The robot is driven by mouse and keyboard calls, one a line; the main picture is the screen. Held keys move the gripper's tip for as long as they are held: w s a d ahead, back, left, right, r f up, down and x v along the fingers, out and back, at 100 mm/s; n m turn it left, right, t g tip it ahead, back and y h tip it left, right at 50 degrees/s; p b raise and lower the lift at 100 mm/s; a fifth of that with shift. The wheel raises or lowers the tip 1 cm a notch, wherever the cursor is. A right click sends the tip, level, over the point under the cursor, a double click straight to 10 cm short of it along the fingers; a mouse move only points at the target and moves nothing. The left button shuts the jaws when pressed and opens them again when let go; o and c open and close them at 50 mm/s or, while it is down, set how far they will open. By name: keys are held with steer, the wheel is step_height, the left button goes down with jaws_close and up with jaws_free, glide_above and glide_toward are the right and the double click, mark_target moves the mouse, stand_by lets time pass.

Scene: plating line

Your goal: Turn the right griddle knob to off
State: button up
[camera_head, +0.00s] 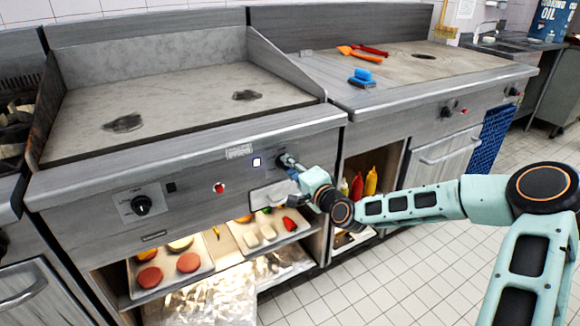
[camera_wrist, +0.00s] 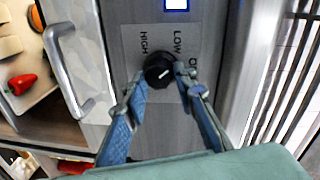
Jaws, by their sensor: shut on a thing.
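The right griddle knob (camera_wrist: 158,70) is black and round, with a small white mark on its face. It sits on a grey plate (camera_wrist: 203,40) lettered HIGH, LOW and OFF; the OFF lettering is partly covered by a finger. My gripper (camera_wrist: 161,80) has a finger on either side of the knob and is shut on it. In the head view my gripper (camera_head: 293,168) reaches the front panel (camera_head: 190,170) at its right part and hides most of the knob. The left griddle knob (camera_head: 142,205) is black and untouched.
A lit white square (camera_head: 256,162) and a red button (camera_head: 219,188) are on the panel. A silver handle (camera_wrist: 70,60) is close to my gripper. Trays of food (camera_head: 172,262) fill the shelf below. Sauce bottles (camera_head: 371,181) stand behind my forearm. The tiled floor is clear.

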steer(key=shift+w+d+m+g+y+b, duration=0.1)
steer(key=shift+m+g+y+b, duration=0.15)
steer(key=shift+m, duration=1.5)
steer(key=shift+m+g+y+b, duration=0.1)
steer(key=shift+m+y, duration=0.25)
steer(key=shift+m, duration=1.4)
steer(key=o, duration=1.2)
steer(key=shift+c, duration=0.2)
steer(key=v, duration=1.2)
steer(key=shift+f, duration=0.1)
